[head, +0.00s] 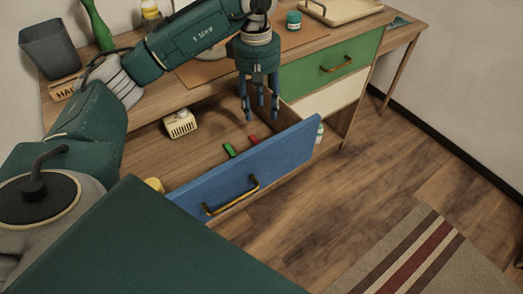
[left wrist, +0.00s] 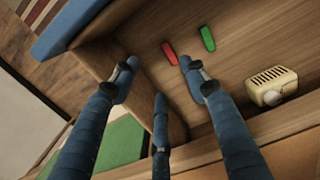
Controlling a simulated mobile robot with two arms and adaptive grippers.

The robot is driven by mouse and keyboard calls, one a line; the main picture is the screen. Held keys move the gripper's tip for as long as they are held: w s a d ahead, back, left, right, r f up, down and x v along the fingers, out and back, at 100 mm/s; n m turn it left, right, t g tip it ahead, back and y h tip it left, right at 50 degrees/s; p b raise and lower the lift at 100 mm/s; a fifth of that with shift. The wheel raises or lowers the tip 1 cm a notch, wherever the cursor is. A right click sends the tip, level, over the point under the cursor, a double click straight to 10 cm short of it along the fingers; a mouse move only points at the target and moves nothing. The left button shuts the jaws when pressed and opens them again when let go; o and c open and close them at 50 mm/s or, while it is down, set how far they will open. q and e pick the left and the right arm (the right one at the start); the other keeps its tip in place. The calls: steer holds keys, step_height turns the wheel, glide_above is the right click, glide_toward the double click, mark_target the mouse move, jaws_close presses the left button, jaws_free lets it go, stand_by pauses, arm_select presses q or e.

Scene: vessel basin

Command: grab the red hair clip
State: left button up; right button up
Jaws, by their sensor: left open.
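The red hair clip (head: 253,139) lies on the wooden floor of the open blue-fronted drawer (head: 290,149), close behind the front panel. In the left wrist view the red clip (left wrist: 170,53) shows beyond the fingers, close to the tip of one finger. A green clip (head: 229,150) lies beside it, and it also shows in the wrist view (left wrist: 208,38). My left gripper (head: 261,112) is open and empty, pointing down above the drawer, apart from the clip. Its fingers (left wrist: 155,85) are spread in the wrist view. My right gripper is not in view.
A cream slotted object (head: 180,124) sits farther left in the drawer. The green drawer (head: 330,62) above is shut. A teal jar (head: 293,20) and a tray (head: 340,10) stand on the desktop. The floor at right is clear apart from a striped rug (head: 410,255).

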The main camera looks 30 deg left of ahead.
arm_select(q)
step_height(320, 180, down, 2)
steer(key=a+b, duration=0.1)
steer(key=b, duration=0.1)
glide_above(257, 140)
steer(key=shift+y, duration=0.3)
steer(key=f, duration=0.5)
steer(key=shift+s+a+f, duration=0.1)
steer(key=shift+s+f, duration=0.2)
steer(key=f, duration=0.5)
steer(key=shift+w, duration=0.35)
steer(key=shift+f, duration=0.15)
steer(key=c, duration=0.9)
steer(key=shift+o, duration=0.2)
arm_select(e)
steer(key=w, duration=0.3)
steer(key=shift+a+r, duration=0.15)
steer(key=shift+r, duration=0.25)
